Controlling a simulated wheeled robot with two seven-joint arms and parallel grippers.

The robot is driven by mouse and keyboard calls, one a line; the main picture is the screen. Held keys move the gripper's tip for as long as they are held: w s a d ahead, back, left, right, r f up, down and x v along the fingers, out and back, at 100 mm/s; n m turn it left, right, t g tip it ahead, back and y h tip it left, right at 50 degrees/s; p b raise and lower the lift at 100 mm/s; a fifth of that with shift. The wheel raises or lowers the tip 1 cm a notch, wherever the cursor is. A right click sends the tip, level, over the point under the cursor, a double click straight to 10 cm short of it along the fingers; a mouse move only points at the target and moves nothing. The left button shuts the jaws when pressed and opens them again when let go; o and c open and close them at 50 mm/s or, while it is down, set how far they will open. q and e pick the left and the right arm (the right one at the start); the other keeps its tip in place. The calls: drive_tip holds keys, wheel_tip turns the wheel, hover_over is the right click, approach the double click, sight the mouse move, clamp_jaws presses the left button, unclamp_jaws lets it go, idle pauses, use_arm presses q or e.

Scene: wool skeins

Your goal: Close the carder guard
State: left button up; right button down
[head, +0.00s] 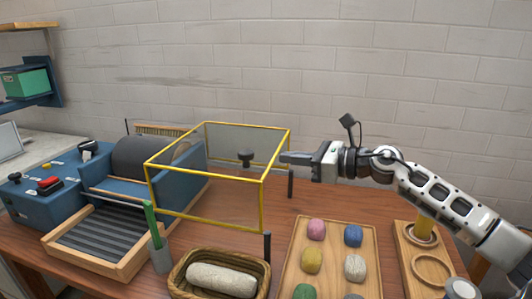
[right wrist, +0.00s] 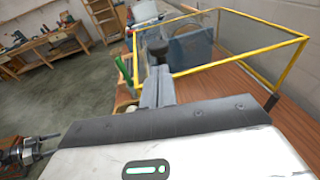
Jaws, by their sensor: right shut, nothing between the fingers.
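The carder guard (head: 262,194) is a clear box with a yellow frame, in the middle of the head view, to the right of the carder drum (head: 135,156). The drum is largely exposed. A dark knob (head: 246,157) shows on the guard; it is also in the right wrist view (right wrist: 158,47). My right gripper (head: 288,158) is shut and empty at the guard's right side, pointing left toward the knob. In the right wrist view its fingers (right wrist: 158,88) end close below the knob; contact is unclear. My left gripper (right wrist: 45,147) shows at that view's lower left, fingers apart.
The blue carder (head: 45,197) has a slatted feed tray (head: 73,268) in front. A basket (head: 185,259) with a pale wool roll and a wooden tray (head: 286,262) of coloured skeins stand along the front. Dark posts (head: 267,246) rise by the guard's right side.

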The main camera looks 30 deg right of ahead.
sight(266, 170)
drive_tip(key=p+x, duration=0.1)
drive_tip(key=x, duration=0.3)
drive_tip(key=shift+w+a+r+p, duration=0.15)
drive_tip(key=shift+w+a+p, duration=0.05)
drive_tip(key=shift+w+p, duration=0.2)
drive_tip(key=shift+x, duration=0.9)
drive_tip(key=shift+f, duration=0.25)
